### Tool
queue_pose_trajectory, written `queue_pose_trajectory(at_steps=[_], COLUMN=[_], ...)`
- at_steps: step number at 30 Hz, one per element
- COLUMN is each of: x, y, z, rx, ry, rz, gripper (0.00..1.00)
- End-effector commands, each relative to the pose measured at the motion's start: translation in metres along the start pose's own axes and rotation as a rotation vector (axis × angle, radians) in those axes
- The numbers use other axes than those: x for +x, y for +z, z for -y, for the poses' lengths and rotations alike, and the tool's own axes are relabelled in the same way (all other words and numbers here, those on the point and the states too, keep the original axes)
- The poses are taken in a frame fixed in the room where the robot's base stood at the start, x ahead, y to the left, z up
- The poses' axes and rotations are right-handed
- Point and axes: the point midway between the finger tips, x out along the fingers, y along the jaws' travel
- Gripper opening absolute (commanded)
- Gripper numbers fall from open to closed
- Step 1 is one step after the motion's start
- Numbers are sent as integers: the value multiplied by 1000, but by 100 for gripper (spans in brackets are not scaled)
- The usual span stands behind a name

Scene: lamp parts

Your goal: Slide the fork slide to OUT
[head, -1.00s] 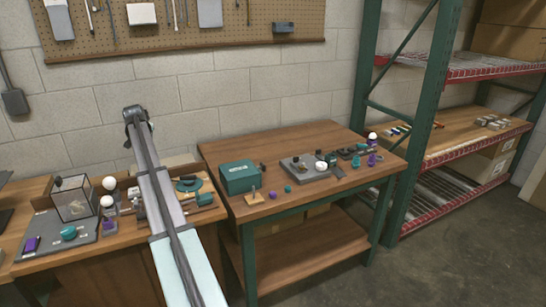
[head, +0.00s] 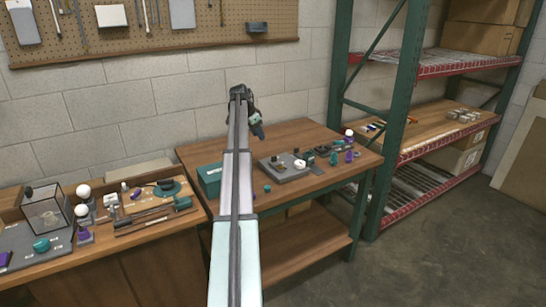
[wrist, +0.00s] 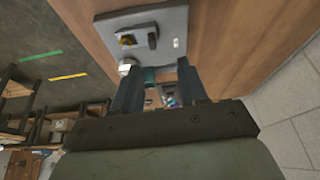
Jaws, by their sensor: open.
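A grey base plate (head: 286,170) with small fittings lies on the right wooden table. It also shows at the top of the wrist view (wrist: 173,20), with a brass-coloured piece (wrist: 127,40), a dark upright piece (wrist: 152,35) and a white round part (wrist: 126,66) at its edge. I cannot tell which fitting is the fork slide, nor read any OUT mark. My gripper (head: 260,133) hangs above the table, left of and behind the plate in the head view. In the wrist view its two dark fingers (wrist: 157,72) stand apart, and it is not touching the plate.
A teal box (head: 209,180) stands on the same table, left of the plate, partly behind my arm. Purple and teal small parts (head: 343,152) lie to the plate's right. A second bench (head: 130,236) with lamp parts is at left. A green-post shelf (head: 395,110) stands at right.

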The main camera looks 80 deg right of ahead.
Motion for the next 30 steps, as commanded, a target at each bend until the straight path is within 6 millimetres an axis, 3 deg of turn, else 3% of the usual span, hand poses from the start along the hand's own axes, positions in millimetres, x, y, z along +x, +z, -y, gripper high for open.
queue_pose_trajectory(at_steps=[3,10,24,30], x=[5,23,103,129], y=[-14,-17,-16,-15], z=[-12,-16,-18,-19], rx=[33,41,39,39], ry=[28,35,34,33], rz=[3,4,5,5], gripper=[43,43,43,43])
